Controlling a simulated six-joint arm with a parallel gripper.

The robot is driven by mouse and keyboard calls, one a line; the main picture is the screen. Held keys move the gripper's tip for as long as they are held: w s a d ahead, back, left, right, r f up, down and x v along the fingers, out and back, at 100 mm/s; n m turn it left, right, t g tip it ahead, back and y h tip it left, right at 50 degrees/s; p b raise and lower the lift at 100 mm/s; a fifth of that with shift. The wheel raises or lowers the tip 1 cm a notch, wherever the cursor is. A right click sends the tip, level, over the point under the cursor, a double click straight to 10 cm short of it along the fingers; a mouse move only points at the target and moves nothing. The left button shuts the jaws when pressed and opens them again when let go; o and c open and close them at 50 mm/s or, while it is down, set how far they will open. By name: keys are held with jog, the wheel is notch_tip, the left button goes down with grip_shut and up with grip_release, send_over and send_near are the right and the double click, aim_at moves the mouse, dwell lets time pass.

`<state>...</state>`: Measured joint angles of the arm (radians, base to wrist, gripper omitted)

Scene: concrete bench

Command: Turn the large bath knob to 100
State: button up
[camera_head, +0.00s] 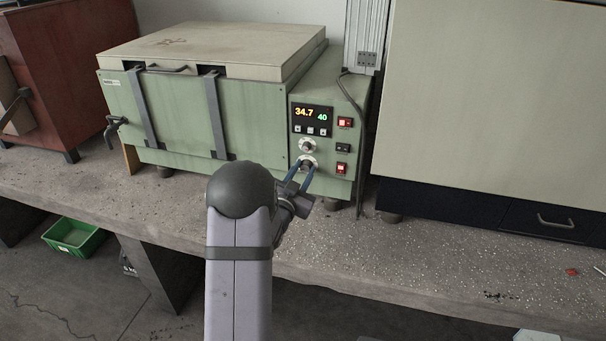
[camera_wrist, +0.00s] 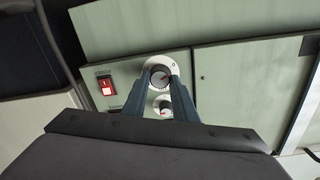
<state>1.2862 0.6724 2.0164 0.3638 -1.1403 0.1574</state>
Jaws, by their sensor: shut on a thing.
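The green bath (camera_head: 190,115) stands on the bench, and its display (camera_head: 312,120) reads 34.7 and 40. Two round knobs with pale dials sit one above the other below the display. My gripper (camera_head: 307,167) is at the lower one, the larger-looking knob (camera_head: 309,161). In the wrist view this knob (camera_wrist: 160,74) sits between the two blue fingers (camera_wrist: 160,80), which are shut on it. A small reddish mark shows on its face, but the dial value is too small to read. The other knob (camera_head: 306,145) also shows in the wrist view (camera_wrist: 163,105), between the fingers.
Red-lit switches (camera_head: 344,122) (camera_head: 341,168) sit right of the knobs; one also shows in the wrist view (camera_wrist: 106,85). A black cable (camera_head: 358,110) runs down the bath's right side. A large pale cabinet (camera_head: 490,100) stands to the right. The bench front (camera_head: 400,250) is mostly clear.

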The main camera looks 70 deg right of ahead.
jog(key=m+b, duration=0.5)
jog(key=b, duration=0.1)
jog(key=shift+s+f+m, duration=0.15)
jog(key=shift+f+m, duration=0.15)
jog(key=shift+m, duration=0.1)
jog(key=m+b, duration=0.5)
jog(key=b, duration=0.2)
jog(key=shift+f+t, duration=0.1)
jog(key=shift+t, duration=0.2)
jog(key=m+b, duration=0.3)
jog(key=b, duration=0.2)
jog(key=shift+f+m, duration=0.1)
jog(key=shift+m, duration=0.3)
jog(key=m+b, duration=0.3)
jog(key=b, duration=0.3)
jog(key=m+b, duration=0.3)
jog(key=shift+t, duration=0.4)
jog(key=shift+r+m+b, duration=0.2)
jog(key=shift+m+b, duration=0.6)
jog(key=shift+b, duration=0.05)
jog(key=shift+r, duration=0.1)
